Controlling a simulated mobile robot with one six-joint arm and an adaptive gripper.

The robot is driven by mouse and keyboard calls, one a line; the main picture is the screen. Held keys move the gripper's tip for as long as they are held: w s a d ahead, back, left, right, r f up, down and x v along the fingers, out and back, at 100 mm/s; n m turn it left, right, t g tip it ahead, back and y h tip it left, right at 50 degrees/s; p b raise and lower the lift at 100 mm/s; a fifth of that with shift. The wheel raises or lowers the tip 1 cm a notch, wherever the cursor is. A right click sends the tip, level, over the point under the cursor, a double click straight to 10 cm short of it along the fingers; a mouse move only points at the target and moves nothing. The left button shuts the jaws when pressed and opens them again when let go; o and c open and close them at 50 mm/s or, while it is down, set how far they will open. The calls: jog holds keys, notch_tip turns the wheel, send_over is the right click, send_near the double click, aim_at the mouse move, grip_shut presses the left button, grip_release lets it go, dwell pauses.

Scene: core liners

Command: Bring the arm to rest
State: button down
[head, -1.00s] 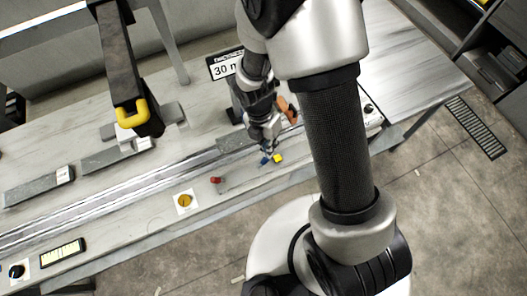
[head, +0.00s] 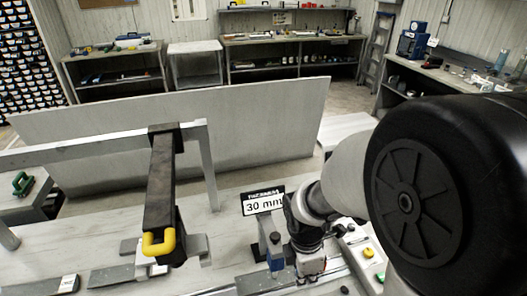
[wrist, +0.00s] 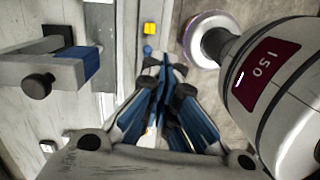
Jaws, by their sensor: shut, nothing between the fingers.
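My arm (head: 330,180) comes in from the right in the head view, with a large dark joint close to the camera. My gripper (wrist: 166,72) points away from the wrist camera, its blue and dark fingers drawn together with nothing between them. In the head view the arm's end is above the bench, just right of the "30 mm" sign (head: 263,203); the fingertips cannot be made out there. In the wrist view small yellow and blue parts (wrist: 150,30) show beyond the fingertips.
A black arm with a yellow handle (head: 158,243) hangs over the bench at left. A yellow button (head: 368,252) is at right. A grey panel (head: 190,130) stands behind the bench. Shelved benches (head: 290,55) line the far wall. A blue-ended bracket (wrist: 60,72) is left of the gripper.

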jog(key=s+d+r+m+t+b, duration=0.2)
jog(key=s+r+m, duration=0.4)
jog(key=m, duration=0.4)
jog(key=s+d+r+m+t+y+b, duration=0.1)
jog(key=s+r+m+t+b, duration=0.1)
jog(key=s+r+m, duration=0.4)
jog(key=m+b, duration=0.1)
jog(key=m, duration=0.2)
jog(key=shift+s+d+m+t+b, duration=0.25)
jog(key=shift+d+m+t+b, duration=0.05)
jog(key=shift+d+m, duration=0.1)
